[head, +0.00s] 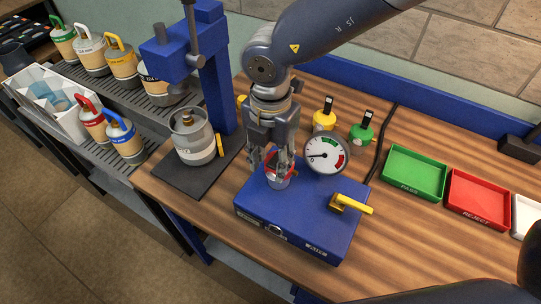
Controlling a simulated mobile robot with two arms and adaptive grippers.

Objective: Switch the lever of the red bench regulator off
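A blue bench box (305,222) with a round dial gauge (325,155) and a yellow lever (352,205) stands on the wooden bench. The lever sticks out to the right near the box's right end. A small grey piece with red parts (278,181) is at the top of the box, left of the gauge. My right gripper (274,163) points down with its fingers around this piece, left of the lever and apart from it. Whether the fingers press on it is unclear. My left gripper is out of view.
A grey canister (193,138) stands on the dark base of a blue press stand (215,75) at left. Yellow (324,118) and green (361,135) pieces stand behind the gauge. Green (414,173) and red (478,198) trays lie at right. Bench right of the lever is clear.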

